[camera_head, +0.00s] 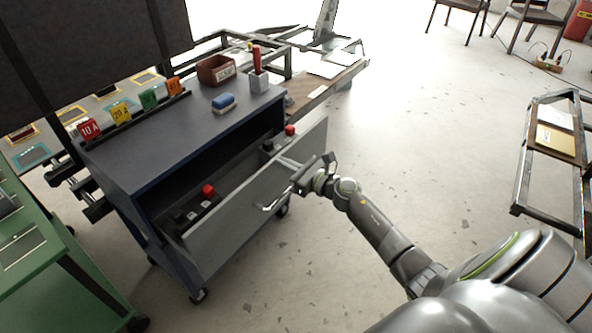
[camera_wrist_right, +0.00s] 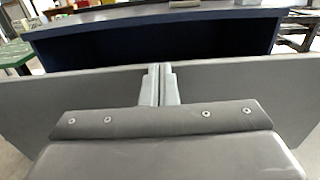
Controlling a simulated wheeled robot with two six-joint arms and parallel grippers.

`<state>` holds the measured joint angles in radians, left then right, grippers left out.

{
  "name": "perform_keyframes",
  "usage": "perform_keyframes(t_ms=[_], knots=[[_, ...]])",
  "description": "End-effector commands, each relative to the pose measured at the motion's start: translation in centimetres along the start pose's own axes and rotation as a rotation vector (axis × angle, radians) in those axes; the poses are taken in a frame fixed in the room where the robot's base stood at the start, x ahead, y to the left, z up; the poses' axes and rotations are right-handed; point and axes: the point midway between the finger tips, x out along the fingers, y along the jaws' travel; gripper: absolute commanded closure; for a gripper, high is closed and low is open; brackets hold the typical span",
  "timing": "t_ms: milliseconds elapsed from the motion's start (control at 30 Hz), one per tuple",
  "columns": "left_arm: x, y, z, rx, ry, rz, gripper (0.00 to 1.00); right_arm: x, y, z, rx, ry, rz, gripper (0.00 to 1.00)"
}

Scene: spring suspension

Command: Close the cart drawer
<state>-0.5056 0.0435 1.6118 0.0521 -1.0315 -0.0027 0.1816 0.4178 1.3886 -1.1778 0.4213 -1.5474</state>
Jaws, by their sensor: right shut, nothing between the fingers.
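The dark blue cart (camera_head: 190,130) stands left of centre in the head view, and its body also shows at the top of the right wrist view (camera_wrist_right: 150,38). Its grey drawer (camera_head: 255,190) is pulled out toward the right, with a bar handle on its front. Red-topped dark items lie inside the drawer. My right gripper (camera_head: 283,165) is shut and empty at the upper part of the drawer front, beyond the handle. In the right wrist view its closed fingers (camera_wrist_right: 158,85) point at the drawer panel (camera_wrist_right: 235,85); whether they touch it is unclear. My left gripper is not in view.
On the cart top are a blue block (camera_head: 223,103), a brown bin (camera_head: 215,70), a grey holder (camera_head: 258,82) and coloured tags (camera_head: 120,112). A green cabinet (camera_head: 40,245) stands at lower left. A metal-framed rack (camera_head: 555,150) is at right. The floor between is clear.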

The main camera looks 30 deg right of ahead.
Motion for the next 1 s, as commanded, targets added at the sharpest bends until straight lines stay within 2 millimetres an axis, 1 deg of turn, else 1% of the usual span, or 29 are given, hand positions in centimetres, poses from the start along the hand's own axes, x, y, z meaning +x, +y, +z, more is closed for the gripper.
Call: perform_keyframes(t_ms=[33,167,267,433,600,800,1000], knots=[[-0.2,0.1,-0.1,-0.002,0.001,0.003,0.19,1.1,0.0,0.0,0.000,-0.005,0.001,1.00],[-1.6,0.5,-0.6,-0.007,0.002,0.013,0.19,3.5,0.1,0.0,0.001,-0.005,0.001,1.00],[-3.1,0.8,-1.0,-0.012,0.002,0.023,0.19,5.4,0.1,-0.1,0.001,-0.004,0.001,1.00],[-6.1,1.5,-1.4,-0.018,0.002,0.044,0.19,8.4,0.1,-0.2,0.001,-0.004,0.002,1.00],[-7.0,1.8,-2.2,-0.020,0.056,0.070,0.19,10.9,0.1,-0.2,0.000,-0.003,0.001,1.00],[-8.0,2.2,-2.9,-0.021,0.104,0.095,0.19,13.0,0.0,-0.1,0.001,-0.002,0.001,1.00],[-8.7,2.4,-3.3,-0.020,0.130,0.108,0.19,13.9,0.0,-0.1,0.000,-0.001,0.000,1.00]])
